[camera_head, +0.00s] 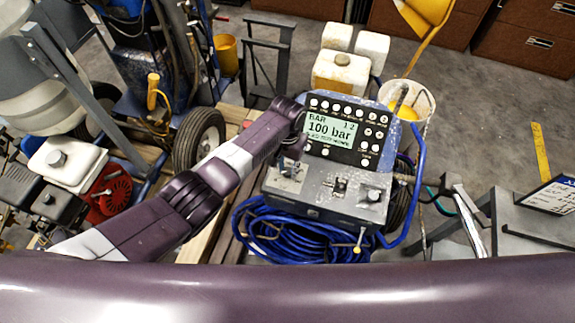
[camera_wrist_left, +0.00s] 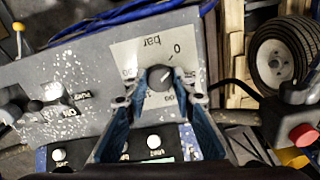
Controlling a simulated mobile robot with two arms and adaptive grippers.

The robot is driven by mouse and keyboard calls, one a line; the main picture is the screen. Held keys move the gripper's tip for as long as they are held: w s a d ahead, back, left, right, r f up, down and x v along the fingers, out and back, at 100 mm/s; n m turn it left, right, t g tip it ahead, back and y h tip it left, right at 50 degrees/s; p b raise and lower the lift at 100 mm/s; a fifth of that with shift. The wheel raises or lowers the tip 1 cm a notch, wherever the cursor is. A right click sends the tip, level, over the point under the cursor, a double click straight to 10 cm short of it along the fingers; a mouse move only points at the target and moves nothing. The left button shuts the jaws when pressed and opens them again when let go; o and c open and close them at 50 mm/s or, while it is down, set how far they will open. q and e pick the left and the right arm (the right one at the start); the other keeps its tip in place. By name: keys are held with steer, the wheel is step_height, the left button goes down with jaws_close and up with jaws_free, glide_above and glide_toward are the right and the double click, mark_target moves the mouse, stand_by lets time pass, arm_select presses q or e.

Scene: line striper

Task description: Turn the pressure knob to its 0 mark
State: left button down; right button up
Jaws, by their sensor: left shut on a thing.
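The pressure knob (camera_wrist_left: 159,77) is dark and round, with a short white pointer line. It sits on a pale dial plate (camera_wrist_left: 140,52) marked "bar" and 0, upside down in the left wrist view. The pointer slants up and right, roughly towards the 0; I cannot tell whether it lines up exactly. My left gripper (camera_wrist_left: 161,84) is shut on the knob, with a blue finger on each side. In the head view my left gripper (camera_head: 290,168) is at the left of the control box (camera_head: 320,205) and hides the knob. The display (camera_head: 331,132) reads 100 bar. My right gripper is not in view.
Small switches (camera_head: 341,186) stand right of my left gripper on the box. A coiled blue hose (camera_head: 290,236) hangs below. A black wheel (camera_head: 200,138) stands left of the box, behind my left arm. A grey metal stand (camera_head: 530,215) is at right.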

mark_target(288, 171)
arm_select(q)
steer(key=shift+n+p, duration=0.35)
steer(key=shift+n, duration=0.75)
steer(key=shift+w, duration=0.1)
steer(key=c, duration=1.6)
jaws_free()
step_height(288, 171, up, 12)
